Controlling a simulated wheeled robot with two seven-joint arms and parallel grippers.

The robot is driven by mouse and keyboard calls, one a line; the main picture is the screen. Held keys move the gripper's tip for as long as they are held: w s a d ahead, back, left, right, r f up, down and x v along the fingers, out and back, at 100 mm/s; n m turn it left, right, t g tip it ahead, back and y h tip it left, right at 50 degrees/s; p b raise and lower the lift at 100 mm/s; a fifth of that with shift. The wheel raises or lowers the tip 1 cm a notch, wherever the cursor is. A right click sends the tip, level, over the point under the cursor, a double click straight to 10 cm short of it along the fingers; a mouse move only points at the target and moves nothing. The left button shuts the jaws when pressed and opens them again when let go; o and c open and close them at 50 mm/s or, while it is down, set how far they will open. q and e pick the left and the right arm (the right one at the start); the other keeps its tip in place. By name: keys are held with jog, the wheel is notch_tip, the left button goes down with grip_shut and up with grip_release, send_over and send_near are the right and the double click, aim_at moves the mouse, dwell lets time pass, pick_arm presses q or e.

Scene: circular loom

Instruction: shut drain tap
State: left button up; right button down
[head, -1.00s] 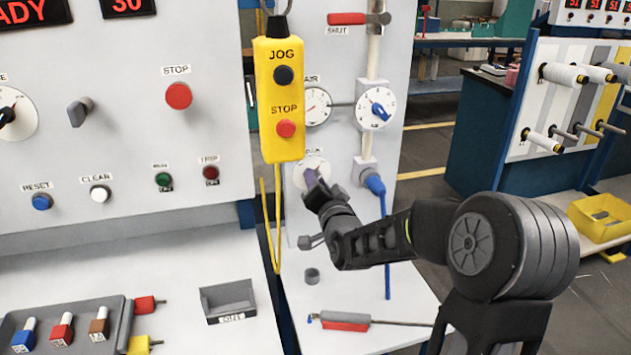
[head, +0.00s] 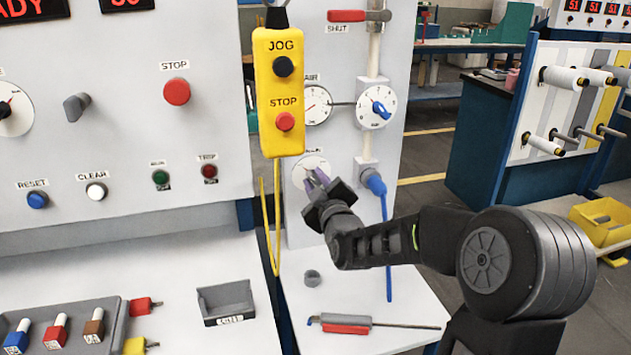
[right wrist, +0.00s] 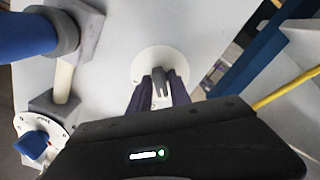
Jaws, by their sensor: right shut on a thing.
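The drain tap is a round white dial plate (head: 301,168) with a small grey handle, low on the panel behind the yellow pendant; its label is mostly unreadable. My right gripper (head: 317,178) is at the plate, with its two purple fingers on the handle. In the right wrist view the grey handle (right wrist: 158,78) stands between the fingertips of the right gripper (right wrist: 160,88), in front of the white plate (right wrist: 150,60). The gripper is shut on the handle. My left gripper is not in view.
The yellow JOG/STOP pendant (head: 279,95) hangs just left of the tap. A blue hose (head: 386,240) runs down at its right, under a selector dial (head: 376,107). A grey tray (head: 226,301) and a red-and-grey tool (head: 345,323) lie on the white bench below.

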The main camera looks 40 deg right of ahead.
jog(key=c, duration=1.4)
grip_release()
jog(key=v, duration=0.7)
